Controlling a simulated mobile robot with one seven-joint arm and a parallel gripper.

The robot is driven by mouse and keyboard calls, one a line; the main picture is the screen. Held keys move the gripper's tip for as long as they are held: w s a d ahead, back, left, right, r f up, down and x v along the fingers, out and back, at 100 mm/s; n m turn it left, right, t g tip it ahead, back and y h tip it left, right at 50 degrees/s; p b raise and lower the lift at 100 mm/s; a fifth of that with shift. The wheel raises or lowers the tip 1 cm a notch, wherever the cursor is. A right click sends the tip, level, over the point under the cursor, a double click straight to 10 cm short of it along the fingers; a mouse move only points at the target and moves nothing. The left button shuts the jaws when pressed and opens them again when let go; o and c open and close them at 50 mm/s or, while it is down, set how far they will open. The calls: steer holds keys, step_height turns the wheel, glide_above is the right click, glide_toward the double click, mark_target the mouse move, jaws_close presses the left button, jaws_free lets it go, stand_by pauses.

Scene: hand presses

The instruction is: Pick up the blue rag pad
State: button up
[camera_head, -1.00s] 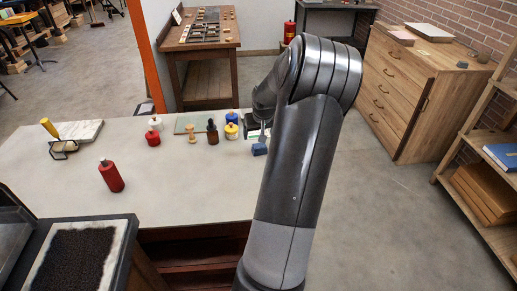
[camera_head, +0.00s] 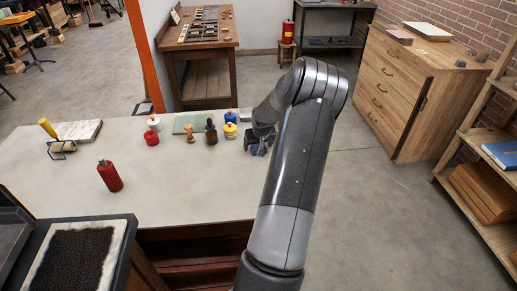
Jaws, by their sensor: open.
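My gripper (camera_head: 258,147) is open and low at the right end of the pale worktop (camera_head: 190,185), at the spot where the blue rag pad lay in the earlier view. The pad cannot be made out clearly now; the dark gripper covers that spot. I cannot tell whether the fingers straddle or touch it. My arm comes down from the right of the picture.
Close left of my gripper stand a yellow-and-blue pot (camera_head: 230,126), a dark brown bottle (camera_head: 211,132), a wooden piece (camera_head: 190,133) and a red pot (camera_head: 152,138). A red bottle (camera_head: 110,176) stands farther left. The front middle of the worktop is clear.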

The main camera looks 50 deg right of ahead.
steer(key=shift+f, duration=0.15)
steer(key=shift+c, duration=0.3)
steer(key=c, duration=1)
